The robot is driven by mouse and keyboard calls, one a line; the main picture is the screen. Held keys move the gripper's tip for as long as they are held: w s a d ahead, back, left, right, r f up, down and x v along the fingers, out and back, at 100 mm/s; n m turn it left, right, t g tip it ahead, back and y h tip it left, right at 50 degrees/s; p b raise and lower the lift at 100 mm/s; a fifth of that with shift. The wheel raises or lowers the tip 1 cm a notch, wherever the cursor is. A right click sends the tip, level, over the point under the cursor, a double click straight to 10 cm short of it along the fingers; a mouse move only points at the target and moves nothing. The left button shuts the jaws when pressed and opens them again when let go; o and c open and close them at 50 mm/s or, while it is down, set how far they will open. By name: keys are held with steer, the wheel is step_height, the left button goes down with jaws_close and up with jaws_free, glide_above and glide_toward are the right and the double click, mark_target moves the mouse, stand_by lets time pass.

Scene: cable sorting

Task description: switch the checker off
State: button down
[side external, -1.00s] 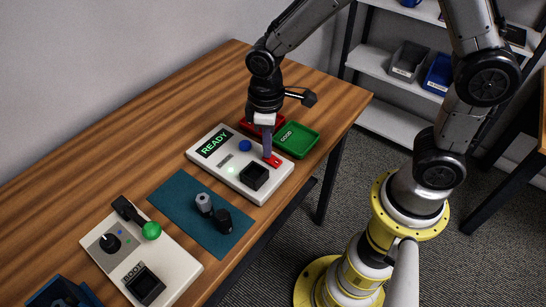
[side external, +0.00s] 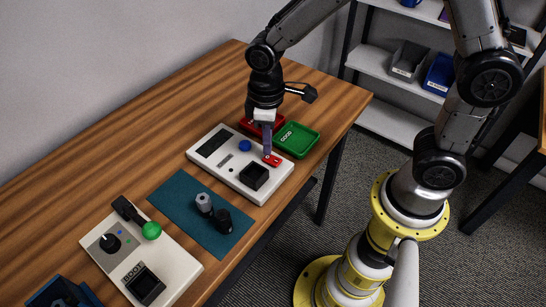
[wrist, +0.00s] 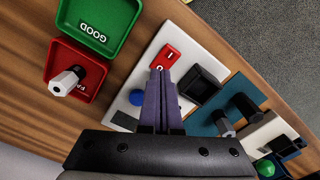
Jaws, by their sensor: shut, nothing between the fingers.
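The checker (side external: 222,168) is a white box on the wooden table, with a dark screen (side external: 214,144), a blue button (side external: 245,145), a black socket (side external: 254,176) and a red rocker switch (side external: 273,160). The screen is blank and no lamp glows on the box. My gripper (side external: 267,155) is shut and empty, pointing down with its tips at the red switch. In the wrist view the shut fingers (wrist: 158,72) reach the near end of the switch (wrist: 167,56), whose far end shows a white mark. Whether the tips touch it is unclear.
A green GOOD tray (side external: 297,140) and a red tray (side external: 250,127) stand behind the checker; the red one holds a grey-white connector (wrist: 66,81). A teal mat (side external: 190,222) carries two connectors. A white BOOT box (side external: 175,262) with a green-knobbed lever stands at front left.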

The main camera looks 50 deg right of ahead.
steer(key=shift+r, duration=2.6)
step_height(320, 180, up, 6)
steer(key=m+t, duration=0.1)
steer(key=t, duration=0.1)
glide_above(268, 157)
steer(key=d, duration=0.3)
steer(key=s+d+r+m+t, duration=0.2)
steer(key=s+d+r, duration=0.2)
steer(key=s+r, duration=0.1)
steer(key=s+d+f+m+t, duration=0.1)
steer(key=s+d+m, duration=0.1)
steer(key=s, duration=0.8)
steer(key=shift+s+d+m+t, duration=0.2)
steer(key=shift+m+t, duration=0.1)
steer(key=shift+m, duration=0.1)
